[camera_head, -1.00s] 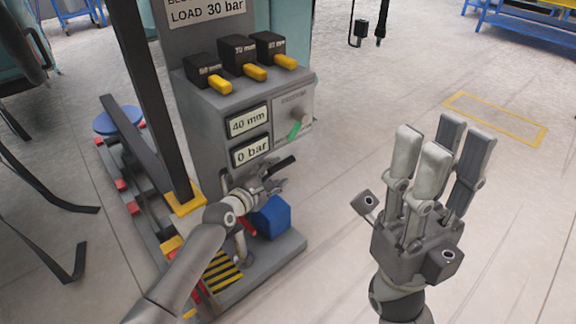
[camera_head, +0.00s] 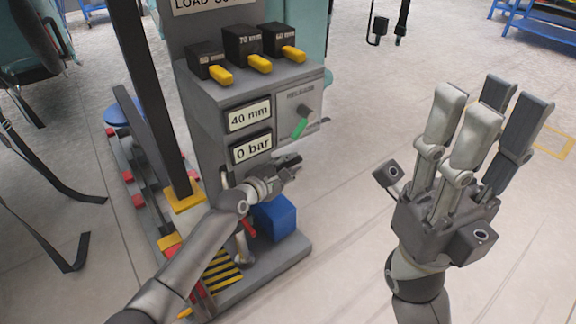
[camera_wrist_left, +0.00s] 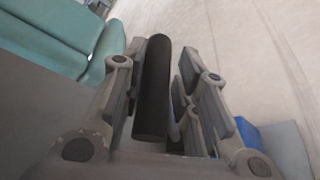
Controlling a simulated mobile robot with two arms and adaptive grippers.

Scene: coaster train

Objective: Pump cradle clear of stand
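The grey pump stand (camera_head: 207,120) stands left of centre in the head view. Its displays read 40 mm (camera_head: 249,115) and 0 bar (camera_head: 252,147). A green-tipped release lever (camera_head: 301,126) is on its panel. My left gripper (camera_head: 288,168) is low at the stand's front. In the left wrist view, a black cylindrical handle (camera_wrist_left: 153,85) lies between its fingers, close to the left ones; a narrow gap shows on the right, so I cannot tell whether they grip it. My right gripper (camera_head: 487,125) is open and empty, fingers up, right of the stand. I cannot clearly make out the cradle.
Black blocks with yellow handles (camera_head: 243,50) sit on the stand's top. A blue block (camera_head: 274,217) is on its base below my left gripper. A dark upright post (camera_head: 152,95) rises at left. Floor between stand and right gripper is clear.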

